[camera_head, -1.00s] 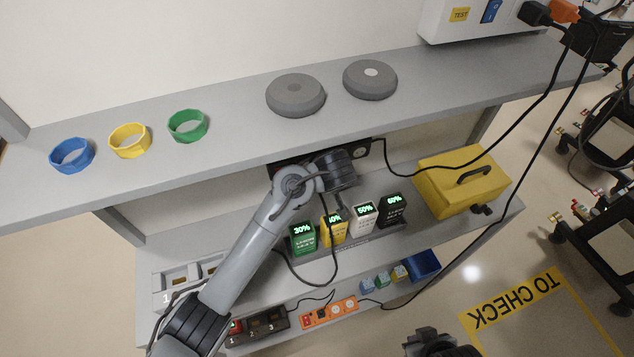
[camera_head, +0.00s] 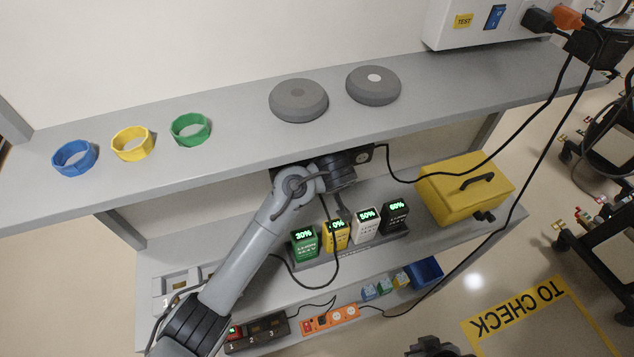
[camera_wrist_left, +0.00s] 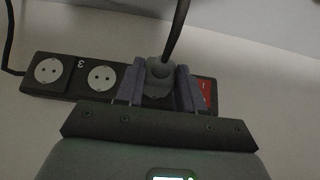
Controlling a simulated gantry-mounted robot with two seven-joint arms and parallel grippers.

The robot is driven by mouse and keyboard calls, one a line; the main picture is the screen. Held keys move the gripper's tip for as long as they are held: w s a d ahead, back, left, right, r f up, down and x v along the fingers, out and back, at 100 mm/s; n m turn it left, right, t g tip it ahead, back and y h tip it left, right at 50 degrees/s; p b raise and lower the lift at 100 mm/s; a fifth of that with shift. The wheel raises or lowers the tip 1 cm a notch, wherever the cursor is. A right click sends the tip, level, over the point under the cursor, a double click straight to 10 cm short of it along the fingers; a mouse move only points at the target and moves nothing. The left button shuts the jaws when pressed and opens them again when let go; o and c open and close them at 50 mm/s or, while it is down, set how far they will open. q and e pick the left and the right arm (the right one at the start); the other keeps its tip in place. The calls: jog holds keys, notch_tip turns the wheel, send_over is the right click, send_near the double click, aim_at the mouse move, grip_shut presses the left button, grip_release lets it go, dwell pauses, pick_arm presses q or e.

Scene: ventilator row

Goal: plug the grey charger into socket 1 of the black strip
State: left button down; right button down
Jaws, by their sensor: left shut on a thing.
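The black strip (camera_head: 366,155) is mounted under the upper shelf in the head view, partly hidden by my left wrist. In the left wrist view the strip (camera_wrist_left: 75,76) shows two open round sockets at left and a red switch (camera_wrist_left: 206,93) at right. My left gripper (camera_head: 341,175) is at the strip. In the left wrist view the left gripper (camera_wrist_left: 158,92) is shut on the grey charger (camera_wrist_left: 159,72), over the strip beside the switch. The socket behind it is hidden; I cannot tell how deep the charger sits. My right gripper (camera_head: 432,345) seems to show at the bottom edge, its jaws unclear.
Several batteries with green displays (camera_head: 366,226) stand on the lower shelf (camera_head: 240,300), below my left wrist. A yellow case (camera_head: 450,200) is to their right. Another dark strip (camera_head: 258,333) and an orange strip (camera_head: 330,318) lie lower. A black cable (camera_head: 450,178) runs right.

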dwell(0.3)
pick_arm(q)
jog(key=c, duration=0.6)
grip_release()
jog(key=shift+s+r, duration=0.1)
